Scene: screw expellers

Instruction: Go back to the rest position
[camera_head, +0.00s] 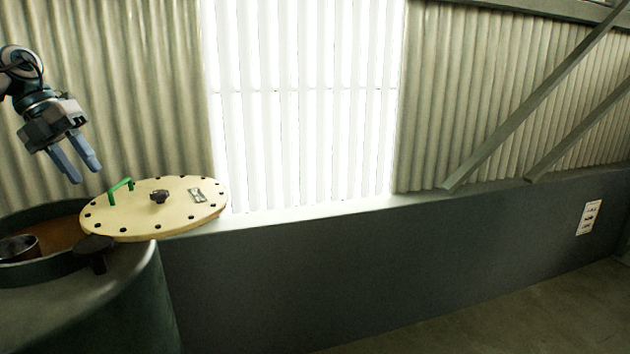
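My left gripper (84,174) is at the upper left, its two blue-grey fingers pointing down and to the right. The fingers are apart with nothing between them. It hangs in the air above and to the left of a round cream lid (133,216), apart from it. The lid has a green handle (120,185), a dark knob in the middle and dark bolts around its rim. My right gripper does not show.
A dark green drum-like vessel (130,305) stands at the lower left, its top partly uncovered beside the lid. A dark cup-like part (18,248) sits at its left. A corrugated wall with a low grey ledge (350,275) runs behind. Floor at lower right is clear.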

